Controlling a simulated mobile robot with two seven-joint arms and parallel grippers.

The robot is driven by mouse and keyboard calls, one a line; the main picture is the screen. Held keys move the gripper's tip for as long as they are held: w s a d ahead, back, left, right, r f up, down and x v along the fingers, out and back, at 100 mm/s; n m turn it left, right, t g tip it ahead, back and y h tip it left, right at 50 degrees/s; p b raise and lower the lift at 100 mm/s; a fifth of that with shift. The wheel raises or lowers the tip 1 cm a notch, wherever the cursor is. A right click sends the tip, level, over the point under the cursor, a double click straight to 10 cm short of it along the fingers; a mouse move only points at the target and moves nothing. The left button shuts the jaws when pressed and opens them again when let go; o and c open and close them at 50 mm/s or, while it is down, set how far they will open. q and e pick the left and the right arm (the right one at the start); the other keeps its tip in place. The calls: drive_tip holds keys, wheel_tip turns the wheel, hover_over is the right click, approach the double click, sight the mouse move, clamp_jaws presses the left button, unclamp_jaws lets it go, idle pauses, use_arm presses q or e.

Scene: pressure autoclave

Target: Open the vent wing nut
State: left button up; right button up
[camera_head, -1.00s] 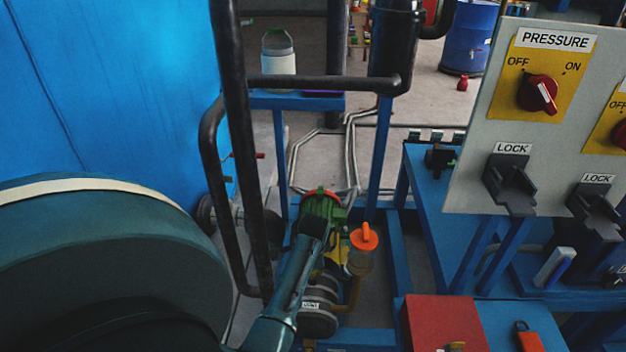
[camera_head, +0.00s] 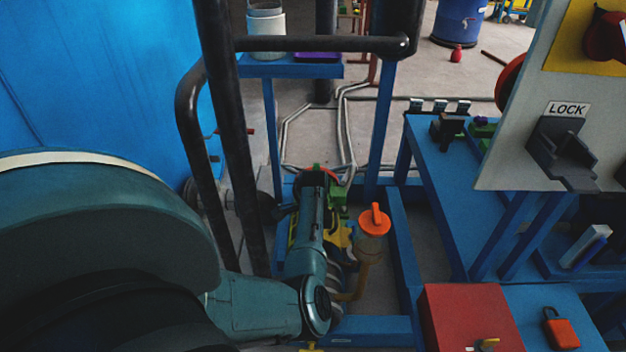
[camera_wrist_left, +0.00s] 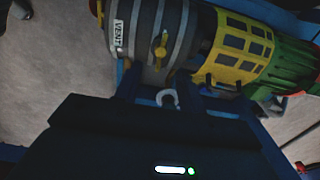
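The vent wing nut (camera_wrist_left: 160,48) is a small yellow wing-shaped piece on a grey banded cylinder (camera_wrist_left: 181,30), beside a white VENT label (camera_wrist_left: 118,33). In the left wrist view my left gripper (camera_wrist_left: 158,84) has its two dark fingers apart, with the nut just beyond the gap between them. Nothing is held. In the head view my left arm reaches down over the pump assembly and hides the nut and most of the cylinder. The left fingers cannot be made out there. My right gripper is not in view.
An orange-handled valve (camera_head: 374,220) stands just right of my left arm. A yellow guard (camera_wrist_left: 243,48) adjoins the cylinder. Black pipes (camera_head: 233,140) rise close on the left. A red box (camera_head: 470,318) and a grey LOCK panel (camera_head: 520,130) are at the right.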

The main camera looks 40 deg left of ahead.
use_arm(q)
wheel_tip(320, 180, down, 7)
drive_tip(key=shift+f+b, duration=0.1)
drive_tip(key=shift+b, duration=1.15)
drive_tip(key=shift+f, duration=0.15)
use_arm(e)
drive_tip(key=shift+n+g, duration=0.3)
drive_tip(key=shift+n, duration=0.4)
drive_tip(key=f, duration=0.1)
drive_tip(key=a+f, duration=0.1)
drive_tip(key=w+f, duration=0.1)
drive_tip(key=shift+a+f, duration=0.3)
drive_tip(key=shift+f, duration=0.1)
use_arm(q)
drive_tip(key=shift+c, duration=0.3)
clamp_jaws()
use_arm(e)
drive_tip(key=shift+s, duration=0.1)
